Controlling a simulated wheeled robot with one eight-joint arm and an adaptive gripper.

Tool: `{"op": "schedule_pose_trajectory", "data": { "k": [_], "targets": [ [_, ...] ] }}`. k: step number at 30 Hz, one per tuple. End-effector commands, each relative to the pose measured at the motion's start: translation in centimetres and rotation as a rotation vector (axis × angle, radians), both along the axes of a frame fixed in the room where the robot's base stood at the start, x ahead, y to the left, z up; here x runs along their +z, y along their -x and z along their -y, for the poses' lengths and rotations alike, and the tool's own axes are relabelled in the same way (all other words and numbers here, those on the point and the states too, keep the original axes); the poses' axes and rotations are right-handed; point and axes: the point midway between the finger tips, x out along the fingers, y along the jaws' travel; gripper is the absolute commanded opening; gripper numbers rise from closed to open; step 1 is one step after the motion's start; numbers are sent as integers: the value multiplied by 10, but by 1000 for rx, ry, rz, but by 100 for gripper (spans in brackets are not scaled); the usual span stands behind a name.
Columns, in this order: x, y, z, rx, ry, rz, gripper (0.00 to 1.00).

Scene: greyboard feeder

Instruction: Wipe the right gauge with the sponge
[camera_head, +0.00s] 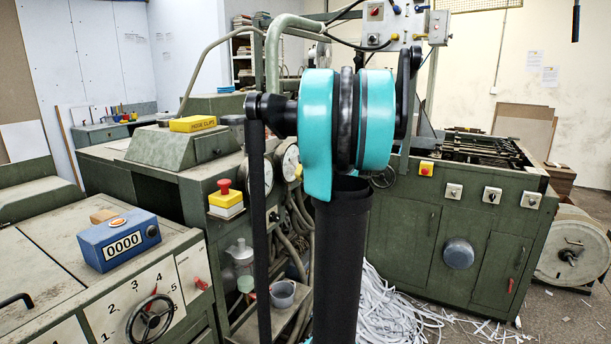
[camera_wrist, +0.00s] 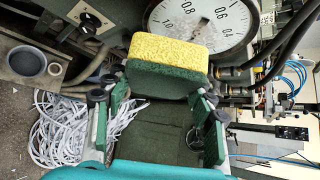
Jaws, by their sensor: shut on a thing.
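The sponge (camera_wrist: 168,52), yellow on one side and dark green on the other, is held between the fingers of my gripper (camera_wrist: 162,92) in the wrist view. A round white gauge (camera_wrist: 222,22) with a dark needle is just beyond the sponge, which overlaps its lower edge in that view. I cannot tell whether they touch. In the head view two gauges stand side by side on the green machine, a left gauge (camera_head: 264,178) and a right gauge (camera_head: 291,163), both partly covered by my arm. My gripper and the sponge are hidden there.
A yellow box (camera_head: 193,123) sits on the machine, above a red button on a yellow block (camera_head: 226,198). A grey cup (camera_head: 283,293) stands on a low shelf. Hoses (camera_head: 298,225) hang below the gauges. Paper strips (camera_head: 390,305) cover the floor.

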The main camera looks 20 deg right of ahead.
Motion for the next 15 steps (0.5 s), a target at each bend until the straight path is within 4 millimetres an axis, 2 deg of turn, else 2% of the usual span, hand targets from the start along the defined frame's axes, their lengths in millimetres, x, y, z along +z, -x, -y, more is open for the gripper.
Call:
{"op": "schedule_pose_trajectory", "data": {
  "k": [9,15],
  "targets": [
    [0,-26,-21,2,1,0,37],
    [0,-35,-28,1,0,1,37]
  ]
}}
